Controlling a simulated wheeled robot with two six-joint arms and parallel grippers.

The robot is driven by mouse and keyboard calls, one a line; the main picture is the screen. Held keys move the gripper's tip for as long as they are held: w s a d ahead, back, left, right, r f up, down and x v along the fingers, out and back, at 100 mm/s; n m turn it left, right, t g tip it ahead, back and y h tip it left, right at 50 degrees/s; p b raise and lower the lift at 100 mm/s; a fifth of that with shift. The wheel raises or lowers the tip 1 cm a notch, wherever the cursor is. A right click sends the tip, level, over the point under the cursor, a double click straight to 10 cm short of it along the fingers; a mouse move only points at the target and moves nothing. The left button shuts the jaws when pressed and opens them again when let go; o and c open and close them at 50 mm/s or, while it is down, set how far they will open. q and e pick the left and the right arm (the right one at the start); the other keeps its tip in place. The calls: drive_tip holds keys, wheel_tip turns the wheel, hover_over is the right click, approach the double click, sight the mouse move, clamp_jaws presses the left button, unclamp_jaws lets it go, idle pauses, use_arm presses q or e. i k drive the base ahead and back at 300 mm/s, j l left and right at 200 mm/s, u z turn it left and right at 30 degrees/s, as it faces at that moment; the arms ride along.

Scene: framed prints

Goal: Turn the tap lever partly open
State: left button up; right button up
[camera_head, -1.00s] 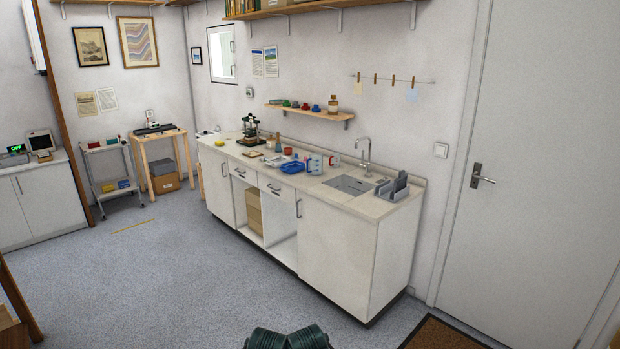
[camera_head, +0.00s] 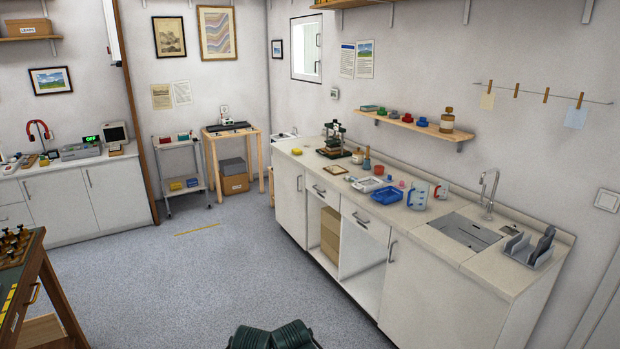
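The tap (camera_head: 489,194) is a slim grey metal spout with a curved neck, standing behind the sink on the counter at the right. Its lever is too small to tell apart clearly, so I cannot tell its position. The grey sink (camera_head: 463,232) is set into the countertop in front of it. My grippers do not show. Only a dark green ribbed part of my own body shows at the bottom middle, well short of the counter.
The beige countertop (camera_head: 446,252) carries a blue tray (camera_head: 372,197), measuring jugs (camera_head: 417,196) and a grey rack (camera_head: 528,249) right of the sink. A wooden table (camera_head: 38,290) stands at the left. The grey floor (camera_head: 215,285) between is clear.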

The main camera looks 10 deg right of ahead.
sight(479, 202)
drive_tip(key=i+z, duration=0.15)
drive_tip(key=i, duration=0.3)
drive_tip(key=i+j+z, duration=0.2)
drive_tip(key=i, duration=0.2)
drive_tip(key=i+j+z, duration=0.15)
drive_tip(key=i, duration=0.3)
drive_tip(key=i+j+z, duration=0.2)
drive_tip(key=i+z, duration=0.25)
drive_tip(key=i+j+z, duration=0.25)
drive_tip(key=z, duration=0.25)
drive_tip(key=i+j+z, duration=0.25)
drive_tip(key=j+z, duration=0.2)
